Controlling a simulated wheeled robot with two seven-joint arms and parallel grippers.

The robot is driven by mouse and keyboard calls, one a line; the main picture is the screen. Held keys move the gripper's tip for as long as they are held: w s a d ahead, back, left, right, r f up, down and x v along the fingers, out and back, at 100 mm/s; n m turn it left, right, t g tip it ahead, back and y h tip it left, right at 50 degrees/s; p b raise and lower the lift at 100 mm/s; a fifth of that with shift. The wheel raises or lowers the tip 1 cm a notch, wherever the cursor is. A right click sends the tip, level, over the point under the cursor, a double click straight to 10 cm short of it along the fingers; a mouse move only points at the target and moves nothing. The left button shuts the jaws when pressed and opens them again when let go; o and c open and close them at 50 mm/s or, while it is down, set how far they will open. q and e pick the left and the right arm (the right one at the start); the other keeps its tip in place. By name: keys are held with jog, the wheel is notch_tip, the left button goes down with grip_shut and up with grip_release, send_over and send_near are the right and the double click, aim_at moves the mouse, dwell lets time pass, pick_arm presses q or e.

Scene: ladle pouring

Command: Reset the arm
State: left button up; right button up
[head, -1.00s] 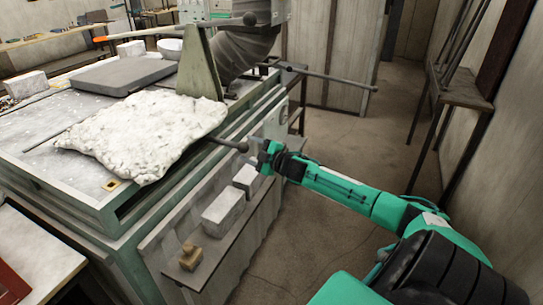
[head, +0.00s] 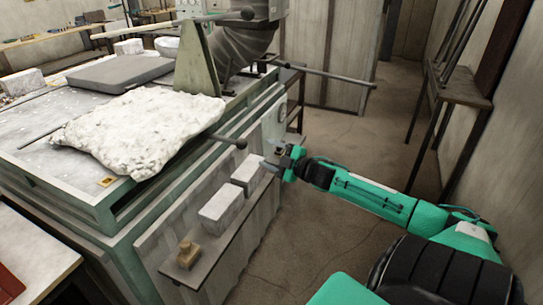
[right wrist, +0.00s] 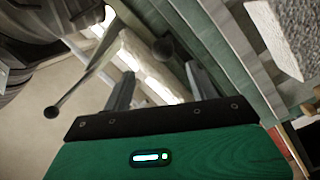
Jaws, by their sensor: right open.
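My right gripper (head: 272,162) is in the middle of the head view, on an arm reaching in from the lower right. It is open and holds nothing that I can see. It is just right of a dark ball-ended lever (head: 241,144) on the furnace side, above the far end of a narrow side shelf. In the right wrist view its two fingers (right wrist: 158,88) stand apart, with dark ball-ended rods around them. My left gripper is not in view.
A green-edged furnace table (head: 60,185) fills the left, with a rough white slab (head: 140,130) on top. The side shelf (head: 205,262) holds pale blocks (head: 221,207) and a small brown piece (head: 188,256). Open floor lies ahead; a dark metal stand (head: 460,95) is at right.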

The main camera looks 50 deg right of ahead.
jog(key=shift+s, duration=0.1)
dwell(0.6)
jog(key=s+d+f+m+g+h, duration=0.1)
jog(key=s+d+f+m+h, duration=0.1)
jog(key=f, duration=0.8)
jog(key=s+d+f+m+g+h, duration=0.2)
jog(key=s+d+f+m, duration=0.1)
jog(key=f, duration=0.7)
jog(key=s+a+f+m+g, duration=0.1)
jog(key=s+f, duration=0.3)
jog(key=f, duration=0.3)
jog(key=s+a+f+m+g+h, duration=0.15)
jog(key=s+f, duration=0.25)
jog(key=f, duration=0.4)
jog(key=s+a+f+m+g, duration=0.1)
jog(key=s+f+g, duration=0.15)
jog(key=f, duration=0.45)
jog(key=s+a+f+m+g+y, duration=0.2)
jog(key=s+a+f+g, duration=0.4)
jog(key=s+a+f, duration=1.6)
jog(key=s+a+f+g, duration=0.1)
jog(key=s+a+f, duration=0.1)
jog(key=s+a, duration=0.3)
jog(key=s+a+f+g, duration=0.1)
jog(key=s+a+f, duration=0.2)
jog(key=s+a, duration=0.2)
jog(key=s, duration=0.3)
jog(key=shift+s+g+y, duration=0.2)
jog(key=shift+g+y, duration=0.15)
jog(key=shift+g, duration=0.05)
